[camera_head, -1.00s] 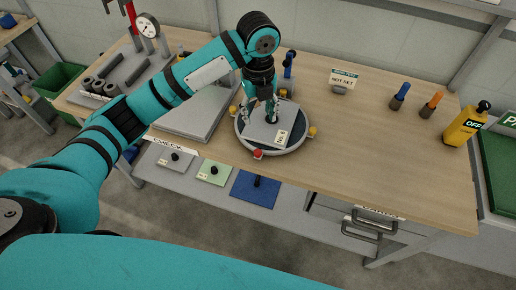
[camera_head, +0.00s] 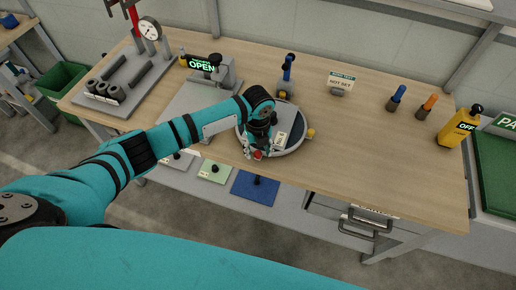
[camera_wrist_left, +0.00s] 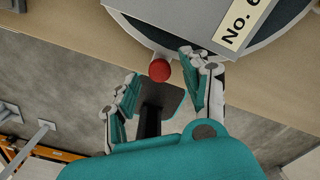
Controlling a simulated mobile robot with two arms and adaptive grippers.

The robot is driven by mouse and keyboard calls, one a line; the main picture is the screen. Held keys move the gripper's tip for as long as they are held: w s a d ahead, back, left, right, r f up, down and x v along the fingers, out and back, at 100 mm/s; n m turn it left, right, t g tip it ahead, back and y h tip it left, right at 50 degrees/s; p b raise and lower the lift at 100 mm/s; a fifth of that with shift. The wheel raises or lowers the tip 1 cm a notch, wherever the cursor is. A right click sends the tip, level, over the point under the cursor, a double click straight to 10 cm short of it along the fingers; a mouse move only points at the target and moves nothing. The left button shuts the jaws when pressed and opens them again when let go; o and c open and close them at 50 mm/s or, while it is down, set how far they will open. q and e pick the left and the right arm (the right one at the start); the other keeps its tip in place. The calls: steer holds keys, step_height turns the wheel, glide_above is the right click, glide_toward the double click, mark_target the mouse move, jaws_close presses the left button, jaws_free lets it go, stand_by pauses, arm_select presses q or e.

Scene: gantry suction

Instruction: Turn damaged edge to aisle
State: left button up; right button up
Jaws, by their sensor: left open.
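A round turntable (camera_head: 297,143) with a pale rim and dark top sits near the bench's front edge. A grey plate (camera_wrist_left: 180,12) with a pale "No. 6" style label (camera_head: 280,138) lies on it, partly hidden by my arm in the head view. A red knob (camera_head: 257,155) sticks out from the rim toward the front; it also shows in the left wrist view (camera_wrist_left: 160,70). My left gripper (camera_head: 254,151) is open at the rim's front. In the wrist view its fingers (camera_wrist_left: 157,80) stand either side of the red knob. Contact cannot be told. No damaged edge can be made out.
A grey fixture with an "OPEN" sign (camera_head: 202,66) stands behind my arm. A "NOT SET" sign (camera_head: 341,82) and a yellow "OFF" device (camera_head: 460,127) stand right. The bench's right front is clear.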

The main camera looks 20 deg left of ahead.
arm_select(q)
steer(key=shift+f, duration=0.45)
steer(key=shift+c, duration=0.2)
jaws_close()
